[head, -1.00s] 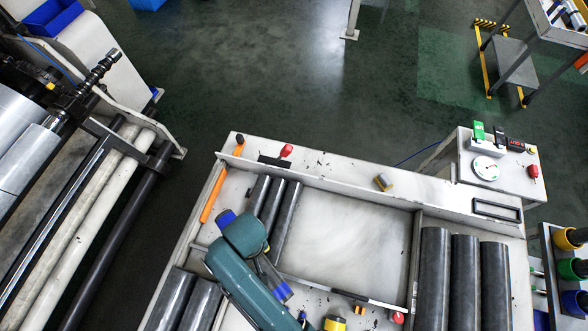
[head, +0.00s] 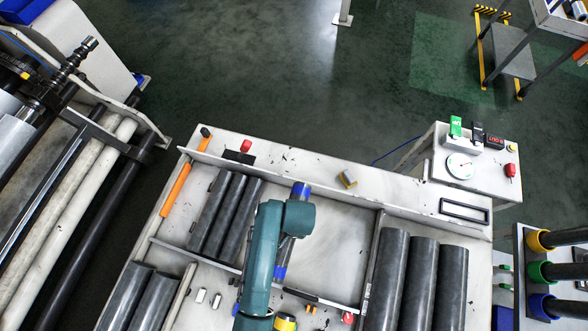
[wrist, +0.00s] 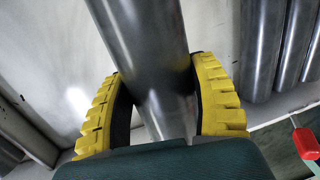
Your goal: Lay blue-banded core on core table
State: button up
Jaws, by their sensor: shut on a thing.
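The blue-banded core is a dark grey cylinder with blue ends, one blue end (head: 301,190) at the top and one (head: 280,272) at the bottom in the head view. My teal wrist covers part of its middle. In the wrist view the grey core (wrist: 145,45) passes between the two yellow-padded fingers of my gripper (wrist: 160,75), which is shut on it. The gripper itself is hidden under my arm in the head view. The core is over the white core table (head: 345,240), beside several dark cores; its height above the surface is unclear.
Three dark cores (head: 225,215) lie left of the held core. Three larger grey cores (head: 424,285) lie to the right beyond a divider (head: 371,260). The bay between is bare. An orange-handled tool (head: 176,188) lies at the table's left edge.

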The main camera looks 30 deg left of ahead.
dwell(0.3)
jog(key=shift+f+b, duration=2.4)
jog(key=shift+f, duration=1.55)
jog(key=shift+f, duration=0.55)
jog(key=o, duration=1.3)
jog(key=shift+r, duration=0.1)
